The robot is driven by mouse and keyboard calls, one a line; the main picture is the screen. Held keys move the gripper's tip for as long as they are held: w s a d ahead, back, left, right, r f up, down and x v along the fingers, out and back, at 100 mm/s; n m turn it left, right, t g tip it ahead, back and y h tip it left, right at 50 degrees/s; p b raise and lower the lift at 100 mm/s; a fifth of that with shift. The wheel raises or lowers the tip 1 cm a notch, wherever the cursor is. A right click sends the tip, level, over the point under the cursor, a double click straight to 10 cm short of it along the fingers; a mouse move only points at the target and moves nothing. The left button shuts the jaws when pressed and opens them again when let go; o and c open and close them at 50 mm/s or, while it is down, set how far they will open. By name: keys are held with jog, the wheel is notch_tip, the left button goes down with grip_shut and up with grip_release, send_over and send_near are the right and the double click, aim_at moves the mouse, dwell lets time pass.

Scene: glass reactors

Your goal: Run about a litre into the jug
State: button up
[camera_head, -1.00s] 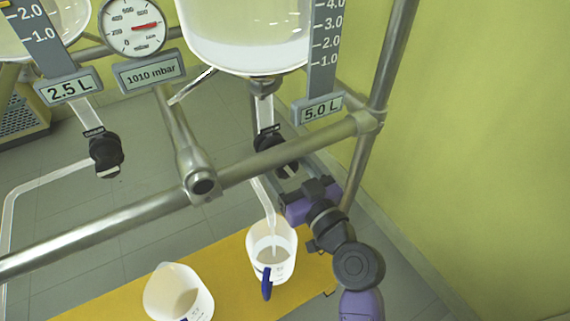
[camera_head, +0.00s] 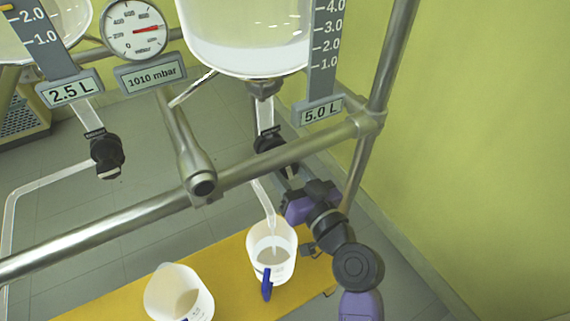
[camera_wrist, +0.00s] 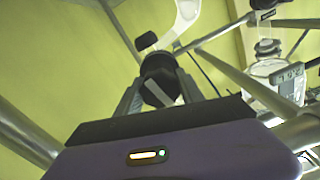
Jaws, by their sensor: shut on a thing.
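The glass vessel labelled 5.0 L (camera_head: 248,50) holds pale liquid low in its bowl. Its outlet tube (camera_head: 263,196) runs down from a black valve (camera_head: 268,144) and ends over a white jug (camera_head: 284,268) with a blue handle. Greyish contents show inside this jug; I cannot tell if liquid is running. My gripper (camera_head: 291,172) is at the valve, below and right of its body. In the wrist view my gripper (camera_wrist: 163,95) is shut on the black valve knob (camera_wrist: 157,88), which bears a white mark. The fingers partly hide the knob.
A second white jug (camera_head: 178,292) stands left on the yellow mat (camera_head: 225,262). A metal rail (camera_head: 110,222) crosses in front of the valves. A 2.5 L vessel (camera_head: 45,40) with its own valve (camera_head: 107,155) is at left. The gauge label (camera_head: 150,73) reads 1010 mbar.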

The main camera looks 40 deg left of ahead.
aim_at(290, 173)
jog(key=m+p, duration=0.1)
jog(key=m, duration=0.3)
jog(key=shift+m, duration=0.3)
jog(key=m+p, duration=0.2)
jog(key=m, duration=0.3)
jog(key=shift+m, duration=0.3)
jog(key=m+p, duration=0.3)
jog(key=m, duration=0.2)
jog(key=shift+m+p, duration=0.85)
jog(key=shift+m, duration=1.35)
jog(key=shift+f, duration=0.1)
jog(key=o, duration=1.4)
jog(key=shift+p+v, duration=0.75)
jog(key=shift+v, duration=3.2)
